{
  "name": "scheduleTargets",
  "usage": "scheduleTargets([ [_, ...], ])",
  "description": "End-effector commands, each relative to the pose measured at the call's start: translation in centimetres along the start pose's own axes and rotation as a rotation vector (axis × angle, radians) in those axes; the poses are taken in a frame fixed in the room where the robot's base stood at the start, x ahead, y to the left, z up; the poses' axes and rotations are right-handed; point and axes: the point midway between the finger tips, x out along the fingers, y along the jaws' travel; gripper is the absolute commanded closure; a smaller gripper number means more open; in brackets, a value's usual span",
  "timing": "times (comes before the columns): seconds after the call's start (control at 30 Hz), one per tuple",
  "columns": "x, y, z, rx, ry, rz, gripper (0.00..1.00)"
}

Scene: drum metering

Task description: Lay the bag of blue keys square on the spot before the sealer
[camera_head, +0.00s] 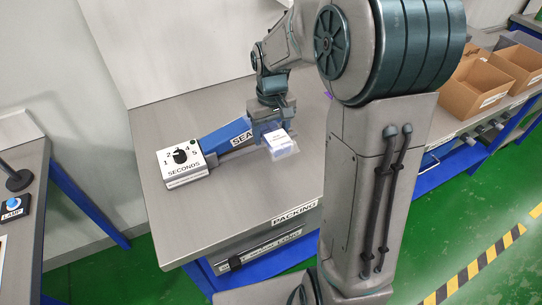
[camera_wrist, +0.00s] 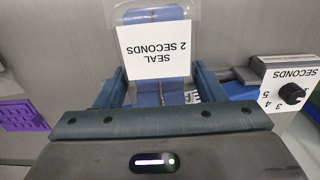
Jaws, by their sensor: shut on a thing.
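My gripper (camera_head: 272,122) is shut on a clear bag (camera_head: 283,147) over the packing table, at the right end of the sealer (camera_head: 228,133). In the wrist view the bag (camera_wrist: 204,14) is between the fingers (camera_wrist: 157,78). Its white label (camera_wrist: 158,52) reads "SEAL 2 SECONDS", upside down. Blue shapes show above and below the label; I cannot make out single keys. The sealer is a long blue bar with a partly hidden label. I cannot tell whether the bag touches the table. No marked spot is clearly visible; the bag and gripper cover that area.
A white dial box (camera_head: 182,163) marked "SECONDS" stands at the sealer's left end. A purple gridded thing (camera_wrist: 24,115) lies on the table to the left in the wrist view. The table front (camera_head: 240,215) is clear. Cardboard bins (camera_head: 475,88) stand on the bench at right.

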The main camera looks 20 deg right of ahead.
Motion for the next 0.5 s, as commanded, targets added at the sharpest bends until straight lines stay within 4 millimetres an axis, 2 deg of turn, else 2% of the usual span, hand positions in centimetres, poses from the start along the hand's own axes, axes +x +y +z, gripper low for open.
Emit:
scheduleTargets([
  [0.03,1.4,0.0,0.1,0.001,-0.006,-0.002,0.65],
  [0.1,3.0,0.0,0.1,0.001,-0.006,-0.001,0.65],
  [0.2,4.7,0.1,0.1,0.001,-0.003,-0.001,0.65],
  [0.37,6.0,0.2,0.0,0.004,-0.001,0.0,0.65],
  [0.5,7.9,0.2,0.1,0.004,-0.004,-0.001,0.65],
])
